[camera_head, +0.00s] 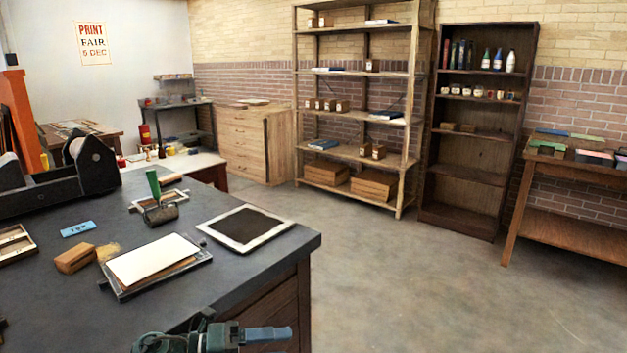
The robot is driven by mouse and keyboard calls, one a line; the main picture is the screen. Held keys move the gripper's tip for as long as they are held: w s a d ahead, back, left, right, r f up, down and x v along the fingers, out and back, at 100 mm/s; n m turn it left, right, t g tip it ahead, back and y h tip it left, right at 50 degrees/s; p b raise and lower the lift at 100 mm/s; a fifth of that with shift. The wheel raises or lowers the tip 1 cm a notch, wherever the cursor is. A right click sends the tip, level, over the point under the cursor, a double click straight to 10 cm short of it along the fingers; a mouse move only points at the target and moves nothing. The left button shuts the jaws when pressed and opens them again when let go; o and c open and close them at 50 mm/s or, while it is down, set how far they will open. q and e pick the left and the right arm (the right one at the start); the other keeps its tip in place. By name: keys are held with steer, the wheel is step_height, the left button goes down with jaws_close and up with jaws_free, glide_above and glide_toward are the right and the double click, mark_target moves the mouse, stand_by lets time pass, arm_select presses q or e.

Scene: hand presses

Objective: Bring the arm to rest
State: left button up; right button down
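One of my grippers (266,335) shows at the bottom edge, left of centre, most likely my left one. Its green-grey body lies at the left and its blue-grey end points right, in front of the dark bench's (240,280) near right corner. It appears apart from the things on the bench. I see nothing held in it, but the finger gap cannot be made out. My other gripper is out of view.
On the bench are a tray with white paper (150,260), a framed dark pad (245,228), a wooden block (75,258), a blue label (78,229) and a roller (160,212). Shelves (355,150) and a side table (580,180) stand behind. The floor (430,290) at right is clear.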

arm_select(q)
steer(key=s+a+f+n+t+y+p, duration=0.1)
steer(key=s+f+n+y, duration=0.3)
steer(key=n, duration=0.7)
steer(key=s+a+f+n+t+y+p, duration=0.1)
steer(key=s+a+f+n+t+y, duration=0.2)
steer(key=s+f+n+y, duration=0.2)
steer(key=s+a+f+n+t+y+p, duration=0.1)
steer(key=s+a+f+n+t+y, duration=0.2)
steer(key=n, duration=1.4)
steer(key=s+f+y, duration=0.1)
steer(key=s+f, duration=0.2)
steer(key=s, duration=0.4)
steer(key=shift+f, duration=0.25)
